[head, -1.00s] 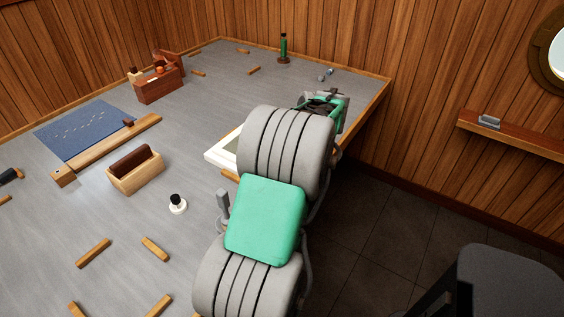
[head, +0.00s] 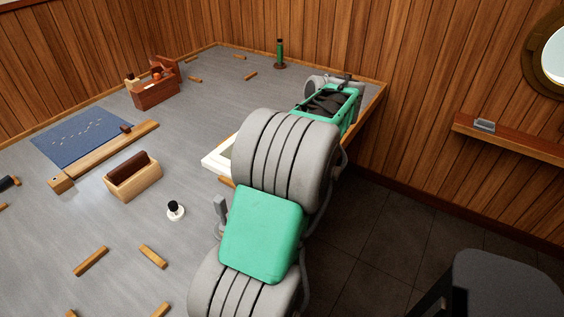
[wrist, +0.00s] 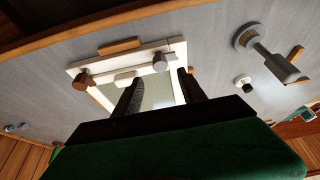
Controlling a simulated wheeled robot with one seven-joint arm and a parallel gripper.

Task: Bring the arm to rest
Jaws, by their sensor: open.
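My arm reaches across the right side of the table in the head view, and its wrist end (head: 328,98) is above the table's far right edge. The fingers cannot be made out there. In the wrist view my gripper (wrist: 159,76) shows two dark fingers standing apart with nothing held between them. Beyond the fingers lies a white-framed tray (wrist: 176,48) on the grey table. In the head view my arm hides most of this tray (head: 213,163).
The table (head: 210,120) holds a wooden box (head: 133,178), a blue mat (head: 80,136), a red-brown toolbox (head: 155,94), a green bottle-like item (head: 280,53), a black-topped white knob (head: 176,210) and scattered wooden pieces. A dark chair-like object (head: 505,285) stands at lower right. Dark floor is open beyond the table's right edge.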

